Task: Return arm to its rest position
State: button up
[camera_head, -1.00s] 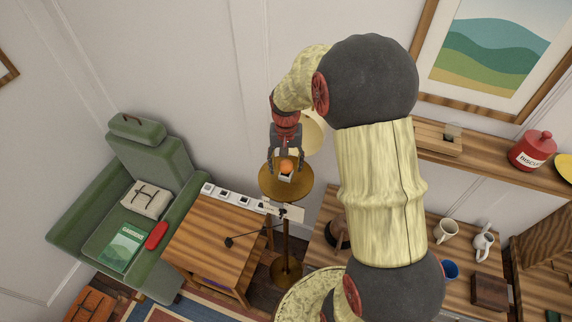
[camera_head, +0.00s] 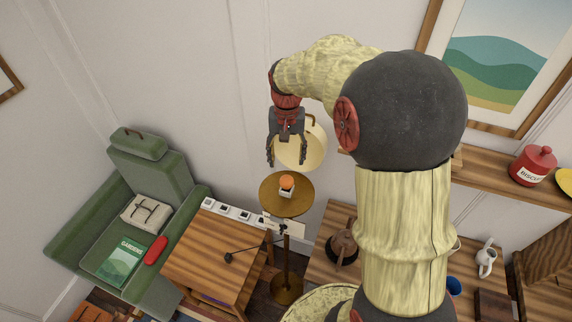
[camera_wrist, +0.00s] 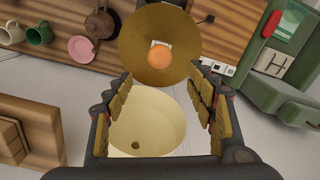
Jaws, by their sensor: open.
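My gripper (camera_head: 286,158) is open and empty, raised above the small round wooden stand top (camera_head: 273,206) in the head view. An orange ball-like thing (camera_head: 287,181) sits on a small white holder (camera_head: 286,193) on that stand top. In the wrist view the orange thing (camera_wrist: 159,56) shows beyond and apart from my open fingers (camera_wrist: 163,105). A cream lampshade (camera_head: 314,150) is just behind my gripper, and it also shows between the fingers in the wrist view (camera_wrist: 160,118). I cannot tell if they touch.
A green armchair (camera_head: 155,172) and a wooden side table (camera_head: 210,255) are at the left. A wall shelf (camera_head: 492,178) holds a red biscuit tin (camera_head: 533,166). A framed picture (camera_head: 505,60) hangs at the upper right. The wall above my gripper is bare.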

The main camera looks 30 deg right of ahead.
jog(key=shift+r, duration=0.25)
jog(key=shift+s+a+f+n, duration=0.2)
jog(key=shift+s+f+n, duration=0.15)
jog(key=shift+s, duration=0.25)
jog(key=shift+s+a+f+n, duration=0.15)
jog(key=shift+s+f+n, duration=0.1)
jog(key=shift+s+f, duration=0.25)
jog(key=s+a+f+n+t+b, duration=0.2)
jog(key=s+a+f+b, duration=0.1)
jog(key=s+a+b, duration=0.4)
jog(key=s+a+f+n+t+b, duration=0.3)
jog(key=s+a+b, duration=0.3)
jog(key=s+b, duration=0.5)
jog(key=f+b, duration=0.1)
jog(key=b, duration=0.1)
jog(key=shift+a+n+t+b, duration=0.3)
jog(key=shift+a+b, duration=0.05)
jog(key=shift+b, duration=0.05)
jog(key=shift+f, duration=0.1)
jog(key=shift+c, duration=0.3)
